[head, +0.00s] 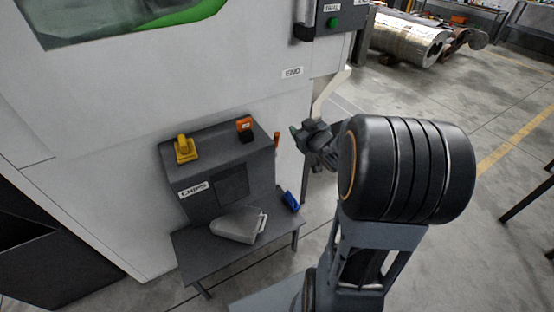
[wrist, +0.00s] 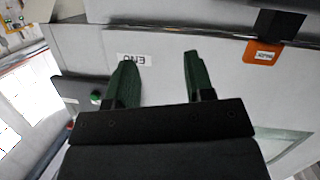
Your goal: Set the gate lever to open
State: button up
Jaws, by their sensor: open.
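My gripper (head: 299,132) is in front of the white machine, to the right of the dark CHIPS box (head: 205,205) in the head view. In the wrist view its two green fingers (wrist: 157,75) are apart with nothing between them. No part is clearly labelled as the gate lever. The box carries a yellow fitting (head: 185,149) and an orange and black fitting (head: 245,127) on its sloped top. A small orange handle (head: 277,140) stands at its right edge, apart from my gripper. The wrist view shows an orange labelled plate (wrist: 262,53) beside a black block (wrist: 281,24).
A grey scoop-like container (head: 238,225) and a blue object (head: 291,201) are on the low bench. Open floor lies right of my arm.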

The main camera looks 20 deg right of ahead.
aim_at(277, 138)
notch_tip(277, 138, down, 11)
jog(key=s+n+t+y+b, duration=0.2)
jog(key=y+b, duration=0.4)
jog(key=x, duration=0.4)
jog(key=b+x, duration=0.1)
jog(key=x, duration=0.8)
jog(key=shift+w+d+b, duration=0.2)
jog(key=shift+w+b, duration=0.1)
jog(key=shift+w, duration=0.1)
grip_shut()
